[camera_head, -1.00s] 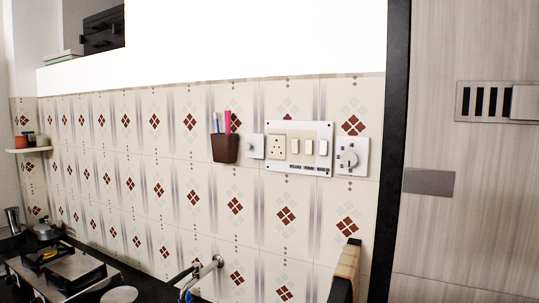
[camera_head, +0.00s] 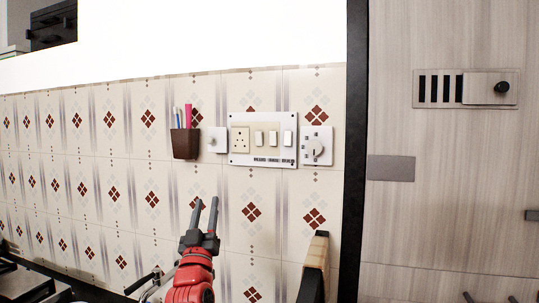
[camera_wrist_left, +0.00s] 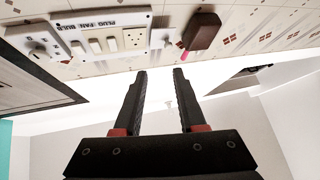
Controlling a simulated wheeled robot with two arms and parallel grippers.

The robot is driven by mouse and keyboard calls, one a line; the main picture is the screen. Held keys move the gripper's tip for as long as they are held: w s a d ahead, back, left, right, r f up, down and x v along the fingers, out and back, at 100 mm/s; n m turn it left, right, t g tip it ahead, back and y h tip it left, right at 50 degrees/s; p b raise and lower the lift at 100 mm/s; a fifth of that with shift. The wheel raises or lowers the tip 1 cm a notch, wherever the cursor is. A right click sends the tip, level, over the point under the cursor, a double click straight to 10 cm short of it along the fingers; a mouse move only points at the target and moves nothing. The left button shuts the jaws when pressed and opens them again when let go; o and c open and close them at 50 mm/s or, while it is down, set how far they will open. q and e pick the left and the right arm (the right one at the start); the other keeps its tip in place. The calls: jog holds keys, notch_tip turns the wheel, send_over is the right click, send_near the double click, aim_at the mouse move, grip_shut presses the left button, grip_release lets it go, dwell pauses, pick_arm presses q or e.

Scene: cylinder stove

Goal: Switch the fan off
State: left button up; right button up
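The white switch panel (camera_head: 236,160) is on the tiled wall. It holds a socket (camera_head: 240,139) and three white rocker switches, the middle one (camera_head: 273,139) among them. The switch positions are too small to tell. My left gripper (camera_head: 205,201) is open and empty, pointing up below the panel and to its left, touching nothing visible. Two dark tips of my right gripper (camera_head: 489,298) show apart at the bottom edge.
A brown pen holder (camera_head: 185,144) and a small white plate (camera_head: 214,140) are on the wall left of the panel. A wooden-edged object (camera_head: 314,261) stands below the knob. A dark post (camera_head: 354,150) and a wooden cabinet (camera_head: 440,220) are at right.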

pick_arm(q)
jog(key=s+d+r+m+g+h+b, duration=0.2)
jog(key=d+r+m+g+h, duration=0.1)
jog(key=d+r+m+h, duration=0.55)
jog(key=n+y+p, duration=0.1)
jog(key=n+p, duration=0.1)
jog(key=p, duration=1.9)
send_near(273, 140)
jog(key=shift+g, duration=0.4)
jog(key=w+r, duration=0.1)
jog(key=w, duration=0.1)
jog(key=w+d+r, duration=0.1)
jog(key=w+r, duration=0.1)
jog(key=shift+w+d+r, duration=0.1)
jog(key=shift+d+r, duration=0.05)
jog(key=shift+r, duration=0.05)
jog(key=shift+w+d+m+p, duration=0.25)
jog(key=shift+w+d+p, duration=0.05)
jog(key=shift+w+p, duration=0.3)
jog(key=shift+w+r+p, duration=0.25)
jog(key=shift+w+p, duration=0.2)
jog(key=shift+p, duration=0.2)
jog(key=shift+w+f, duration=0.1)
grip_shut()
